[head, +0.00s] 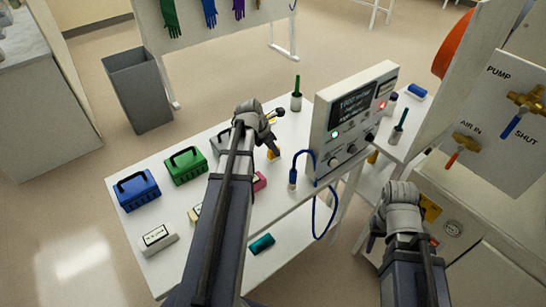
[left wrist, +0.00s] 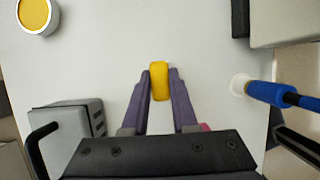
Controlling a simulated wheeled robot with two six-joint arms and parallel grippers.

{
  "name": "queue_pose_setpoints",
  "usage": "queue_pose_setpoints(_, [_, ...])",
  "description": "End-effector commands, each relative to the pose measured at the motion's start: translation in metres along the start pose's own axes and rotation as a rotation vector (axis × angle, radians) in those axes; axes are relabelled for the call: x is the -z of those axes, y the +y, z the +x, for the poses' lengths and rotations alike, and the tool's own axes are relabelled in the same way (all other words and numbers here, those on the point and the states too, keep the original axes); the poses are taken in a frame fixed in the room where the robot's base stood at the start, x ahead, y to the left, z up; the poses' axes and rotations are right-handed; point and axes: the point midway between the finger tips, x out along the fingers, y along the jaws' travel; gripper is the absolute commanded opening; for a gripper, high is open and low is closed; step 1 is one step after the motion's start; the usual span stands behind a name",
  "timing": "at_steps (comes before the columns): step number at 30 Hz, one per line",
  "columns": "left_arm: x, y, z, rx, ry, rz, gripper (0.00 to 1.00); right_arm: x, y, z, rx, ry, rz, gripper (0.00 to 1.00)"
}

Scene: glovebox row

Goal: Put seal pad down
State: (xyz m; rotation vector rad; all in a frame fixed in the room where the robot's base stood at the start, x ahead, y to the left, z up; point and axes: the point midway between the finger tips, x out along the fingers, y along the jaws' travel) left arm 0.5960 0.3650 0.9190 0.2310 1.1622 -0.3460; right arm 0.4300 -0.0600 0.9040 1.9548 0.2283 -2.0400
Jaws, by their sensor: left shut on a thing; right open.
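A small yellow block, which I take to be the seal pad (left wrist: 160,81), is pinched upright between the two purple fingertips of my left gripper (left wrist: 160,88). It also shows in the head view (head: 273,153), partly hidden by the gripper (head: 268,143), over the white table (head: 282,205). I cannot tell whether it touches the tabletop. My right gripper (head: 374,240) is open and empty, at the right beyond the table, in front of the cabinet.
A grey handled box (left wrist: 75,131) stands left of my left gripper, a blue probe in a white holder (left wrist: 240,84) right of it. A round yellow-topped dish (left wrist: 38,14) is farther off. Green (head: 186,167) and blue (head: 137,190) boxes and the control unit (head: 350,120) share the table.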

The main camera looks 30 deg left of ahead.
Motion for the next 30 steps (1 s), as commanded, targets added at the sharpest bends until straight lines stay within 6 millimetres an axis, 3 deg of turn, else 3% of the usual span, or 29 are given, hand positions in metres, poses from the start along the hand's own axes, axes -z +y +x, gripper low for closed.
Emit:
queue_pose_setpoints(2, [0.0056,0.0,0.0134,0.0,0.0,0.0,0.0,0.0009,-0.0014,0.0145,0.0,0.0,0.0,0.5])
queue_pose_setpoints(9, [0.005,-0.0001,0.0118,0.0,0.001,0.0,0.0,0.0007,-0.0012,0.0127,0.0,0.0,0.0,0.5])
queue_pose_setpoints(10, [0.005,-0.0001,0.0118,0.0,0.001,0.0,0.27,0.0008,-0.0012,0.0127,0.0,0.0,0.0,0.5])
queue_pose_setpoints(18, [0.0049,0.0,0.0118,0.0,0.0,0.0,0.56,0.0007,-0.0012,0.0126,0.0,0.0,0.0,0.5])
queue_pose_setpoints(30, [0.0071,0.0,0.0171,0.0,0.0,0.0,0.56,0.0011,-0.0018,0.0184,0.0,0.0,0.0,0.5])
